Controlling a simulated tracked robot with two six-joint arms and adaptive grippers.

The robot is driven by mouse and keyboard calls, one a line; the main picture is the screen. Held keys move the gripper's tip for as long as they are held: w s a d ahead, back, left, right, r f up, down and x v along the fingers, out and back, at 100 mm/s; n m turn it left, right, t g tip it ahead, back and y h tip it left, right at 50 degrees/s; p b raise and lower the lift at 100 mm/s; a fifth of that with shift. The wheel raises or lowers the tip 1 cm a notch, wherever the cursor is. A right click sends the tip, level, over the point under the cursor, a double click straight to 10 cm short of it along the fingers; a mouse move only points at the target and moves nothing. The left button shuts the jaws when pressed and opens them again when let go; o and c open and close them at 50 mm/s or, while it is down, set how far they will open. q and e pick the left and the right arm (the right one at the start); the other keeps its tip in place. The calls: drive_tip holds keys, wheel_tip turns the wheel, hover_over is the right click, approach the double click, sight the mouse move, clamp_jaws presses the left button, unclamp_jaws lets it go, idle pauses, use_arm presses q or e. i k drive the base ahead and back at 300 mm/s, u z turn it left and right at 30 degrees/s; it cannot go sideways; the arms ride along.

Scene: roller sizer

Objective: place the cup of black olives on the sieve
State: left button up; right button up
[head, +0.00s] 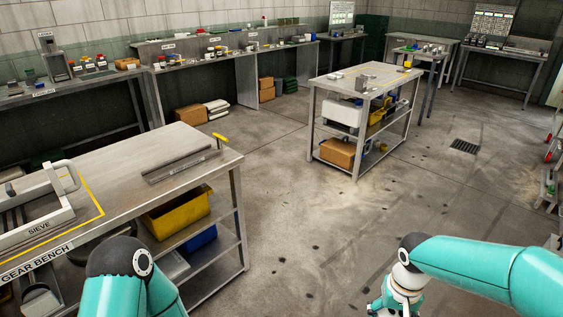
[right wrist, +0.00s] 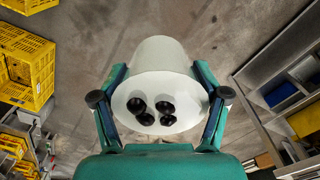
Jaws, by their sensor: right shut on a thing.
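The cup of black olives, a white cup (right wrist: 160,62) with several black olives (right wrist: 150,108) in it, is in the right wrist view. My right gripper (right wrist: 160,98) is shut on it, one finger at each side of the cup. In the head view my right arm comes in at lower right; its gripper end is cut off by the bottom edge. The sieve (head: 40,198), a grey frame with a raised handle, lies inside a yellow outline on the gear bench at left. My left arm shows at the bottom left, but its gripper is out of view.
The gear bench (head: 125,150) also holds a flat grey metal piece (head: 178,163) and has a yellow bin (head: 178,215) below. A second workbench (head: 375,75) stands at centre back. Open concrete floor lies between. Yellow crates (right wrist: 28,65) show in the right wrist view.

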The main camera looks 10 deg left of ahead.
sight(47, 209)
drive_tip(key=z, duration=0.55)
drive_tip(key=i, duration=0.15)
drive_tip(key=u, duration=1.75)
